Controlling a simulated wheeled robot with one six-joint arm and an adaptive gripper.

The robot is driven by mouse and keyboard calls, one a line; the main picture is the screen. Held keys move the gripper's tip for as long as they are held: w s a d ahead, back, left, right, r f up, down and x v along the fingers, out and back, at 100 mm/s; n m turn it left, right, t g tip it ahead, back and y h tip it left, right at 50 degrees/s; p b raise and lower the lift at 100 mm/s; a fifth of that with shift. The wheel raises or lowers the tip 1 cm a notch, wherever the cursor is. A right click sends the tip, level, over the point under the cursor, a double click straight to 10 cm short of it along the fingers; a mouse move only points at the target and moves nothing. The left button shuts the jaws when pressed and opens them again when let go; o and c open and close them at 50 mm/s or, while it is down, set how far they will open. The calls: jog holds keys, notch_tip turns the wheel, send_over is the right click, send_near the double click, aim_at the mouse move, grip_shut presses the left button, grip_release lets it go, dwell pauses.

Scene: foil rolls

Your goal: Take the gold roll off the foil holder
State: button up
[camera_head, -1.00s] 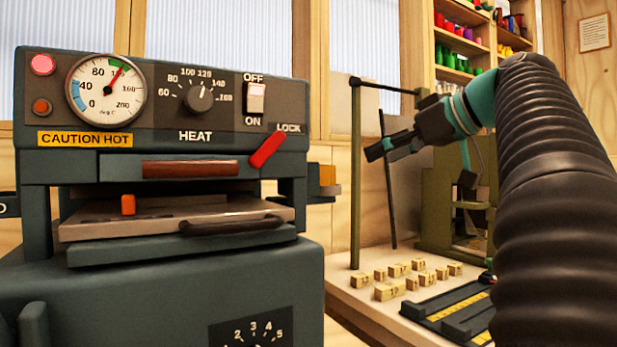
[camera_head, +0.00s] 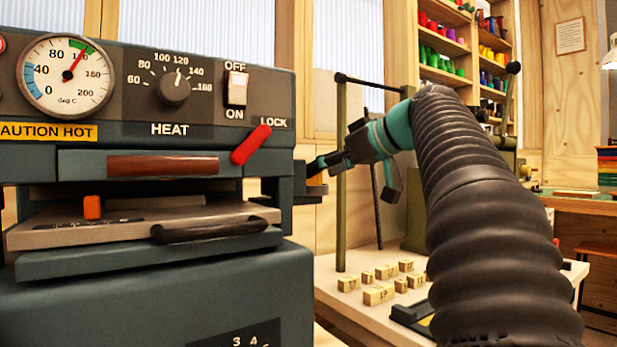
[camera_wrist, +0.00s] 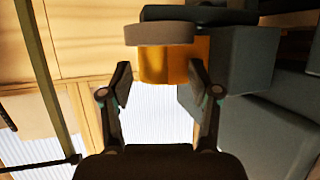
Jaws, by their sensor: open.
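The gold roll (camera_wrist: 172,66) sits on the foil holder (camera_wrist: 195,15) at the side of the dark press, with a grey-brown disc (camera_wrist: 170,34) against its far end in the wrist view. In the head view only a small part of the gold roll (camera_head: 316,181) shows, beside the press's right side. My gripper (camera_wrist: 160,84) is open, with its two fingers apart and their tips close to the near end of the roll. The right finger overlaps the roll's edge in the wrist view. In the head view my gripper (camera_head: 318,166) points left toward the roll.
The heat press (camera_head: 150,275), marked caution hot, fills the left, with a red lock lever (camera_head: 250,145). A thin olive post (camera_head: 341,200) stands just behind my gripper. Several small wooden blocks (camera_head: 379,294) lie on the bench below. Shelves of coloured spools (camera_head: 443,50) stand behind.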

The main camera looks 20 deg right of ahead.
jog(key=shift+r+x, duration=0.15)
jog(key=shift+x, duration=1.05)
jog(key=shift+r+x, duration=0.2)
jog(key=shift+x, duration=0.95)
jog(key=shift+w+a, duration=0.1)
jog(key=c, duration=0.9)
jog(key=shift+r, duration=0.15)
